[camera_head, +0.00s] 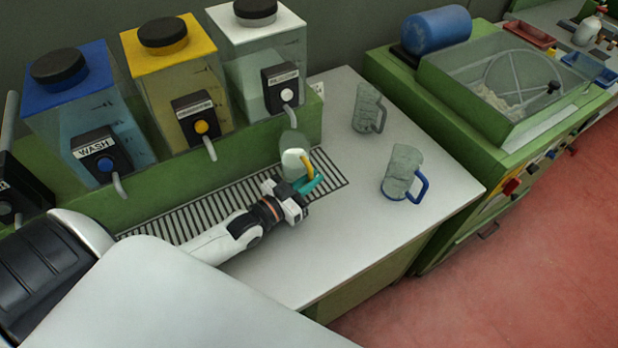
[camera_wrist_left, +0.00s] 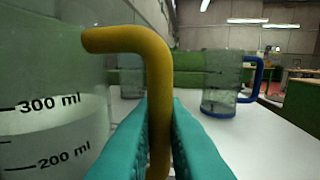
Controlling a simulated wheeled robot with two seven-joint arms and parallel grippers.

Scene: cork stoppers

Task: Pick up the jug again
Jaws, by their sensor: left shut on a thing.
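A clear jug with a yellow handle (camera_head: 305,166) stands at the drip grate below the tap of the white-topped tank. Its clear wall (camera_wrist_left: 45,110), with 200 and 300 ml marks, fills the left of the left wrist view, and pale contents show low in it. My left gripper (camera_head: 308,185) has its teal fingers around the yellow handle (camera_wrist_left: 157,75), shut on its upright part. The handle's lower end is hidden behind the fingers. My right gripper is not in view.
A jug with a blue handle (camera_head: 403,172) and a jug with a grey handle (camera_head: 368,107) stand right on the white counter. Blue (camera_head: 75,95), yellow (camera_head: 175,75) and white-topped (camera_head: 258,50) tanks line the back. A green machine (camera_head: 480,90) stands right. The counter's front is clear.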

